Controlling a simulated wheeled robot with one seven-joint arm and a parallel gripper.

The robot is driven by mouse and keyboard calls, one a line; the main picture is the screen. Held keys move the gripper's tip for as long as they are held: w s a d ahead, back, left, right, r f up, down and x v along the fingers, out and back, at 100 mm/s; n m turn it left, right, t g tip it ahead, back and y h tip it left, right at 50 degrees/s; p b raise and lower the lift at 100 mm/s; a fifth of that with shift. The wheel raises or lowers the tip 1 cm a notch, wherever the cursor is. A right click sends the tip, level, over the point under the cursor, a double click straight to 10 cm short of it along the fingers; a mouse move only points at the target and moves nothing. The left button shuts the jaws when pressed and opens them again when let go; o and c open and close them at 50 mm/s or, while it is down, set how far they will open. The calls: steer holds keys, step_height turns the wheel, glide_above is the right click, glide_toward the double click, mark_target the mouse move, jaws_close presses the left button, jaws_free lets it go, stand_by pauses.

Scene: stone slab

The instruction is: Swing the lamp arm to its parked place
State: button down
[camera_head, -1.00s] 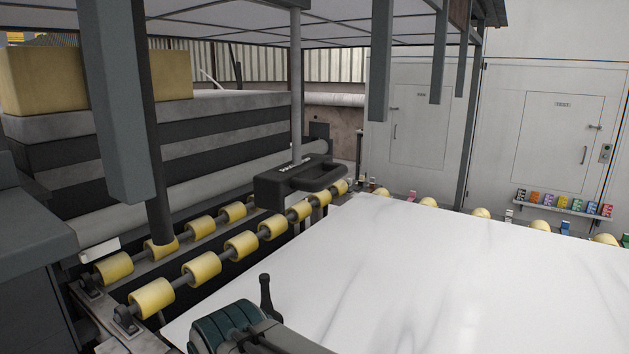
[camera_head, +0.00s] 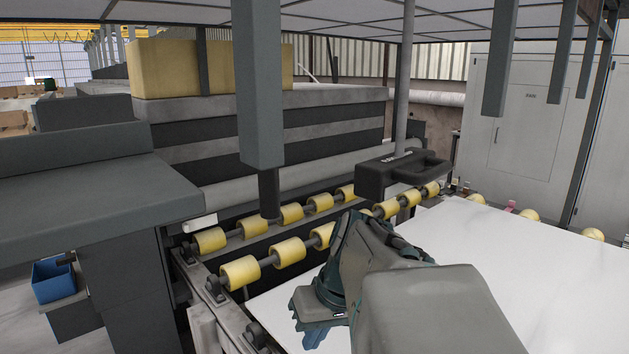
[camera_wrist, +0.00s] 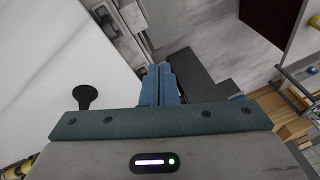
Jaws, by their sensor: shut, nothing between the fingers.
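No part is plainly recognisable as the lamp arm. A black head with a loop handle (camera_head: 400,175) sits at the lower end of a thin grey upright (camera_head: 404,95), beyond the rollers; I cannot tell if it belongs to the lamp. My gripper (camera_head: 318,335) is low over the near left part of the white slab (camera_head: 480,270), well short of that head. Its blue fingers (camera_wrist: 160,85) are together and empty in the wrist view, pointing past the slab's edge toward the floor. A black knob (camera_wrist: 87,96) shows beside them, over the slab; what it is fixed to is hidden.
Yellow rollers (camera_head: 288,252) line the slab's far side. A thick grey column (camera_head: 260,90) with a dark lower end hangs from above. A grey cabinet (camera_head: 90,200) stands at left, with a blue bin (camera_head: 54,282) below. Open floor (camera_wrist: 215,35) shows beyond the slab edge.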

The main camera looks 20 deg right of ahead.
steer(key=w+d+r+n+t+y+b, duration=0.1)
steer(key=w+d+r+t+y, duration=0.2)
steer(key=d, duration=0.6)
steer(key=w+d+r+t+y+b, duration=0.1)
steer(key=w+d+r+t, duration=0.3)
steer(key=d, duration=0.5)
steer(key=s+d+r+n+t, duration=0.1)
steer(key=s+d+r+t, duration=0.2)
steer(key=s+d+r, duration=0.3)
steer(key=s+d+r+n+t, duration=0.2)
steer(key=s+d+r+t, duration=0.2)
steer(key=d, duration=0.7)
steer(key=s+r, duration=0.2)
steer(key=s, duration=0.1)
steer(key=shift+d+r, duration=0.15)
steer(key=shift+d, duration=0.2)
steer(key=shift+w, duration=0.1)
steer(key=p+x, duration=0.5)
steer(key=x, duration=0.8)
steer(key=shift+w, duration=0.4)
